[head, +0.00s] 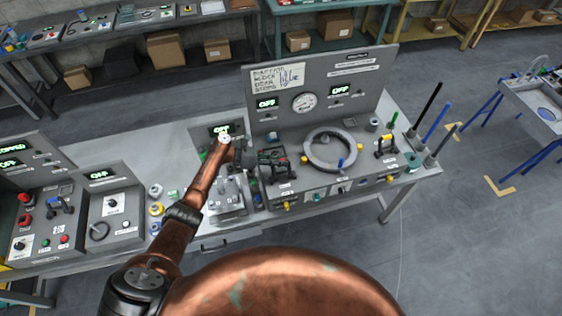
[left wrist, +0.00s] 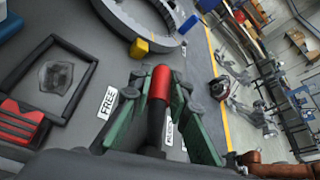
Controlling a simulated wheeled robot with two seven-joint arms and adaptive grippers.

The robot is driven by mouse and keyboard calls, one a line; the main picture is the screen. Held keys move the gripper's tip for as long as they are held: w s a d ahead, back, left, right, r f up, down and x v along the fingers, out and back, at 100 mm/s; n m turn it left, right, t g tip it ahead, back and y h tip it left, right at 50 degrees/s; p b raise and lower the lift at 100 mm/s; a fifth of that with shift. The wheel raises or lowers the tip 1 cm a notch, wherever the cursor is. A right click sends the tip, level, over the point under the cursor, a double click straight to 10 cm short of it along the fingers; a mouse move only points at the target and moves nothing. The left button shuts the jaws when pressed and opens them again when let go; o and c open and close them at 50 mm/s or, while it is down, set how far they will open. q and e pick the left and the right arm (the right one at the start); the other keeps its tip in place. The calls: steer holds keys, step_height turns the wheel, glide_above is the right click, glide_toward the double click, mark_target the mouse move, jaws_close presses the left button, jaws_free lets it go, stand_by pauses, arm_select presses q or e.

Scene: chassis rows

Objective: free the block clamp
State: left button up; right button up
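The red-tipped lever (left wrist: 161,84) stands on a dark stem between the green-padded fingers of my left gripper (left wrist: 160,100) in the left wrist view. The fingers are open around it, with a small gap visible on each side. A FREE label (left wrist: 107,103) lies left of the lever. Another label, apparently LOCKED (left wrist: 169,131), lies close by its stem. A dark frame (left wrist: 83,52) with a red part (left wrist: 20,122) and a grey block-like piece is at left. In the head view the left arm reaches the bench; its fingers are small and unclear. My right gripper is not visible.
A grey ring (head: 330,151) sits right of the clamp area. Upright panels with OFF displays (head: 266,103) stand behind. Yellow, black and green parts stand near the bench's right end, with upright rods (head: 432,120) beyond. Another control box (head: 110,205) is at left.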

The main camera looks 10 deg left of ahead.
arm_select(q)
steer(key=o, duration=0.4)
steer(key=shift+f, duration=0.1)
steer(key=shift+o, duration=0.2)
steer(key=v, duration=1.2)
steer(key=shift+s, duration=0.15)
